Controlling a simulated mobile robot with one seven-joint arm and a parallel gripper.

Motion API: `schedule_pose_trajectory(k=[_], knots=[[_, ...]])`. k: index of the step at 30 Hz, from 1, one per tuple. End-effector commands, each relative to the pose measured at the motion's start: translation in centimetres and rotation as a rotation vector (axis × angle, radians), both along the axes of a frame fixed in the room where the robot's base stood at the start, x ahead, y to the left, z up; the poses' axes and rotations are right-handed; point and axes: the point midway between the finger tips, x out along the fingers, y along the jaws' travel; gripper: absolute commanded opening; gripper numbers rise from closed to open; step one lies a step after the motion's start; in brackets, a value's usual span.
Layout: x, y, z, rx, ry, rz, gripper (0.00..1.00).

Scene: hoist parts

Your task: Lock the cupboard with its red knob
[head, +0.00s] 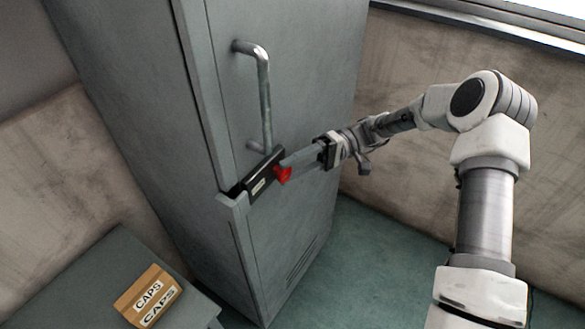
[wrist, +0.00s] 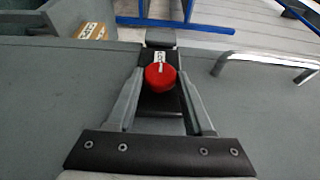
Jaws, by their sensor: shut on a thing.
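The tall grey cupboard (head: 320,90) stands in the middle of the head view, and its door looks closed. A black lock plate (head: 262,178) with a white label sits at the door's edge, below the handle. The red knob (head: 282,175) is on this plate; it also shows in the wrist view (wrist: 160,78), with a white mark on its face towards the label. My gripper (head: 286,166) reaches the knob from the right. In the wrist view my gripper's fingers (wrist: 160,85) lie on both sides of the knob, shut on it. The fingers partly hide the plate.
A metal bar handle (head: 264,95) stands out from the door just above the lock; it shows at the right of the wrist view (wrist: 265,56). A grey table (head: 75,285) with a cardboard box marked CAPS (head: 148,296) is at lower left. Green floor (head: 365,260) is clear at right.

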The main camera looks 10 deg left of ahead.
Motion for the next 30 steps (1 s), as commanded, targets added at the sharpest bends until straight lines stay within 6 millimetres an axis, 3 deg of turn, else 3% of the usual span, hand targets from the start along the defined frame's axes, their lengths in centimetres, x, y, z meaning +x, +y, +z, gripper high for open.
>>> schedule_pose_trajectory(k=[13,14,18,30], knots=[[-0.01,0.07,0.05,0.005,0.009,0.000,0.00],[-0.02,0.06,0.05,0.004,0.008,0.000,0.57],[-0.03,0.06,0.03,0.004,0.008,0.000,0.81],[-0.02,0.02,-0.01,0.004,0.008,0.000,0.81]])
